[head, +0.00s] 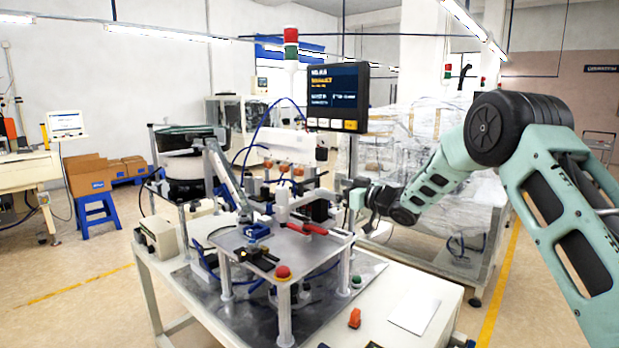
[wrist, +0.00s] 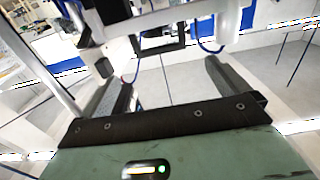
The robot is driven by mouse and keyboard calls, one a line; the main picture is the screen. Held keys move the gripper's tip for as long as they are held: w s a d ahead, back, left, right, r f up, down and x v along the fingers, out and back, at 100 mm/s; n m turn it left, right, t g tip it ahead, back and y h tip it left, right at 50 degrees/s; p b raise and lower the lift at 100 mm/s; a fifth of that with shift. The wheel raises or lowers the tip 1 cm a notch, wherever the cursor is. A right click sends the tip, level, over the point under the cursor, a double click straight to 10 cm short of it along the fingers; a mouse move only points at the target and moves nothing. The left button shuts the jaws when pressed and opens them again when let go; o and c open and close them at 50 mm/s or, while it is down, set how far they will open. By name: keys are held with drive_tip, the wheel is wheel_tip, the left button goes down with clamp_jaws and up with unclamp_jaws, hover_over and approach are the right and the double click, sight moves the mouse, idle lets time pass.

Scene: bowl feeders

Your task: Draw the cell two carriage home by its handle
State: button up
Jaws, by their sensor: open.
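My gripper (head: 364,199) is at the right side of the workstation, close to an upright post by the machine. In the wrist view my gripper (wrist: 172,78) shows two dark fingers spread wide with nothing between them. The workstation (head: 425,308) carries a raised grey plate (head: 232,240) on legs, with red-handled parts (head: 312,229) and a blue part (head: 257,231) on top. I cannot tell which part is the cell two carriage or its handle. White and dark machine parts show beyond the fingers in the wrist view, apart from them.
A monitor (head: 338,97) stands above the machine, with a bowl feeder (head: 185,165) to its left. A red button (head: 283,271) sits at the plate's front corner. An orange object (head: 355,318) and a white sheet (head: 413,312) lie on the table's front right.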

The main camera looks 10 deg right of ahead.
sight(311, 182)
drive_tip(key=p+x, duration=0.3)
drive_tip(key=x, duration=0.7)
drive_tip(key=shift+w+a, duration=0.15)
